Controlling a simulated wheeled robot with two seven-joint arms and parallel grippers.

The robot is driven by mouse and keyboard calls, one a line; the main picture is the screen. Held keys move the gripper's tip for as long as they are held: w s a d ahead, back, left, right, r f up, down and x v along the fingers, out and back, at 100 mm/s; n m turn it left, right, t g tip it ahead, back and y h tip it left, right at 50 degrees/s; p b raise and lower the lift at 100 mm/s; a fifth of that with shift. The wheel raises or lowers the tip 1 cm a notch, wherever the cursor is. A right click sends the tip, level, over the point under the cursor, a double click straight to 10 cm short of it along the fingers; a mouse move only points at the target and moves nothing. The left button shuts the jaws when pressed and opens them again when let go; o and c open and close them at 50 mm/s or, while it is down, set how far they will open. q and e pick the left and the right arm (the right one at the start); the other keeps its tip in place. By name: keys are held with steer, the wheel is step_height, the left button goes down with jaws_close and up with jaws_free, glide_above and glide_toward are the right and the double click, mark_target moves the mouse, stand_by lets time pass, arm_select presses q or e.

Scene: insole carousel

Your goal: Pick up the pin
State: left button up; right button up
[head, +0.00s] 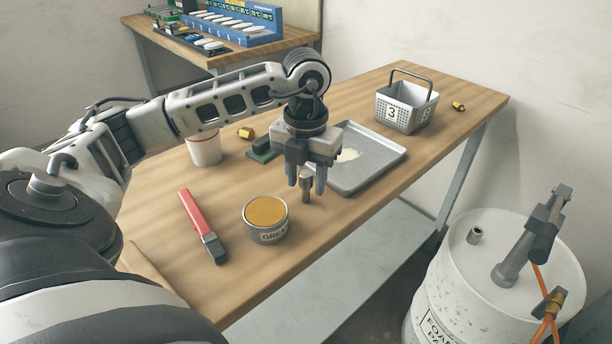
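The pin (306,190) is a small grey metal piece with a wider head and a narrower shaft. It appears to stand upright on the wooden table near the front edge, between the grease tin and the metal tray. My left gripper (306,180) points straight down over it. Its two dark fingers are apart, one on each side of the pin's head as seen from here. I see no clear contact between fingers and pin. My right gripper is not in view.
A grease tin (267,222) and a red-handled tool (202,226) lie left of the pin. A grey tray (378,172) is behind it, with a basket (402,112) further back. A white cup (204,150) stands behind my arm. A drum (480,290) stands right of the table.

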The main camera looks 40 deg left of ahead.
arm_select(q)
jaws_close()
